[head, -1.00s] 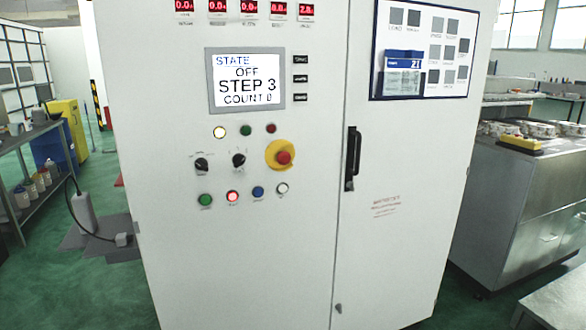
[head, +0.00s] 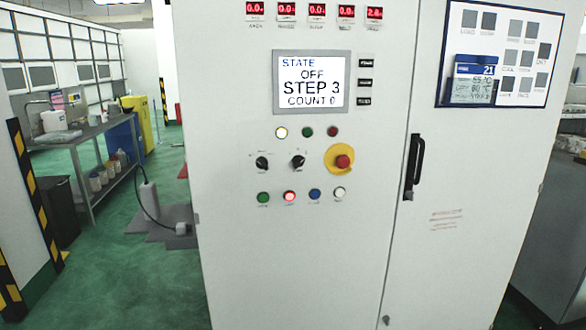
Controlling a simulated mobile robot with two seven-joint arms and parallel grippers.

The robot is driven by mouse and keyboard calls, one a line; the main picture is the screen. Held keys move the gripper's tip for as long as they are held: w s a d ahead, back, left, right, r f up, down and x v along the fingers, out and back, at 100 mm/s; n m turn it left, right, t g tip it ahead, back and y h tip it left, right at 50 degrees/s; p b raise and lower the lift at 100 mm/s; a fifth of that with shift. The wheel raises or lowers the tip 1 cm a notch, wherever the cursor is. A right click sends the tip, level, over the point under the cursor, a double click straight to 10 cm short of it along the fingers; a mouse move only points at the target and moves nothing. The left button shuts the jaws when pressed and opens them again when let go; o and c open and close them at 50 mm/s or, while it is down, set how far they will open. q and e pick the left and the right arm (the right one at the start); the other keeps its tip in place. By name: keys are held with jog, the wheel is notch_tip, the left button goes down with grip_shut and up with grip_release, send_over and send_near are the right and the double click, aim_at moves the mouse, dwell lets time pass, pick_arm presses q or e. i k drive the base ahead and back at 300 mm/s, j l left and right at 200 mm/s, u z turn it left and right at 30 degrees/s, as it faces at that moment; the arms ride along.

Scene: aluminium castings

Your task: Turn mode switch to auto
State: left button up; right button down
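A white control cabinet (head: 240,260) fills the middle of the head view. On its left door are two black rotary switches side by side, a left one (head: 262,163) and a right one (head: 298,162). Their labels are too small to read, so I cannot tell which is the mode switch. The screen (head: 311,81) above them reads STATE OFF, STEP 3, COUNT 0. A red emergency stop on a yellow disc (head: 339,159) is right of the switches. Neither of my grippers is in view.
A row of push buttons, with the red one (head: 289,196) lit, lies below the switches. A black door handle (head: 413,166) stands out at right. A grey shelf bench (head: 88,140) and a black-and-yellow post (head: 35,195) are at left. Green floor between is partly clear.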

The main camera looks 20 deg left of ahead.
aim_at(262, 162)
jog(key=i+l+u, duration=0.15)
jog(key=u, duration=0.3)
jog(key=i+l+u, duration=0.15)
jog(key=u, duration=0.35)
jog(key=i+l+u, duration=0.1)
jog(key=l, duration=0.25)
jog(key=i+l+u, duration=0.1)
jog(key=l, duration=0.3)
jog(key=i+l+u, duration=0.1)
jog(key=l, duration=0.25)
